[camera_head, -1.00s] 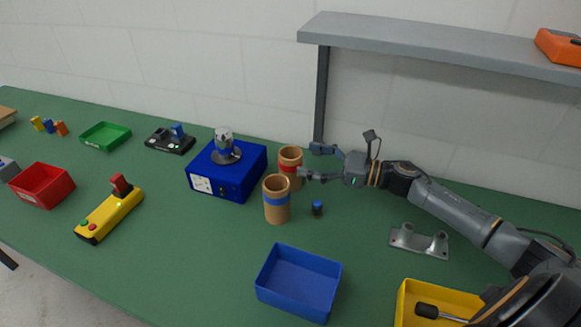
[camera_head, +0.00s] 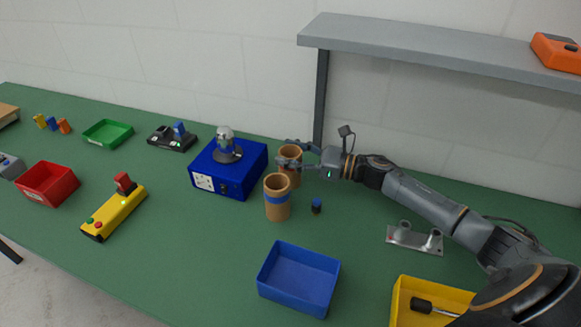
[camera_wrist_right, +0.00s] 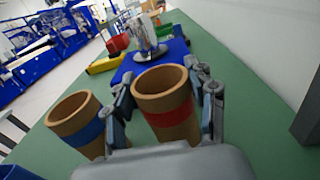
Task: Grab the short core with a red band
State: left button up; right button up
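The brown core with a red band (camera_head: 295,179) stands upright on the green table behind a similar core with a blue band (camera_head: 276,206). My right gripper (camera_head: 285,153) reaches in from the right, with one finger on each side of the red-banded core. In the right wrist view, the red-banded core (camera_wrist_right: 174,118) stands between the two spread fingers (camera_wrist_right: 165,90), with a small gap visible on the left side. The blue-banded core (camera_wrist_right: 76,122) is outside the left finger. My left gripper is not in view.
A blue box with a metal fixture (camera_head: 228,170) stands just left of the cores. A small dark cylinder with a blue top (camera_head: 316,206) is near them. An empty blue bin (camera_head: 299,280) is in front. A shelf post (camera_head: 321,95) rises behind my gripper.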

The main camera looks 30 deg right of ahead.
jog(key=shift+c, duration=1.2)
jog(key=shift+r, duration=0.1)
